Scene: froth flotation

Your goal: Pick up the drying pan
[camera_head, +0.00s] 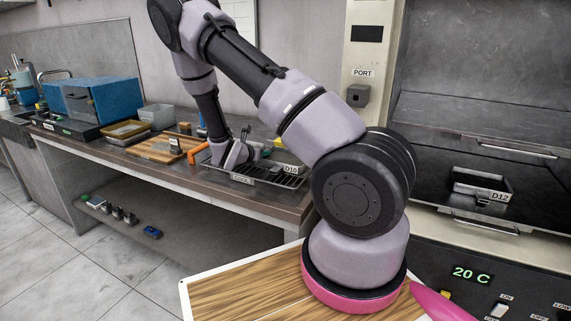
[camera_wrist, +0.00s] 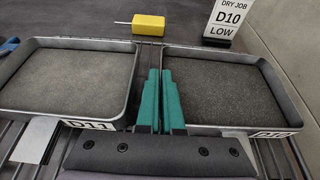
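Two grey shallow pans filled with dark grey material stand side by side on a dark slatted rack in the wrist view. The left pan (camera_wrist: 66,80) bears the label D11. The right pan (camera_wrist: 222,87) has a partly cut-off label that looks like D10. My gripper (camera_wrist: 161,75) has two green fingers close together, pointing down at the right pan's left wall. They appear shut on that wall, though the fingers hide the contact. In the head view my gripper (camera_head: 234,153) is low over the rack, with the pans mostly hidden.
A card (camera_wrist: 230,25) reading "DRY JOB D10 LOW" stands behind the right pan. Blue boxes (camera_head: 103,98) and a wooden board (camera_head: 166,149) occupy the bench at left. An oven (camera_head: 480,190) stands at right.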

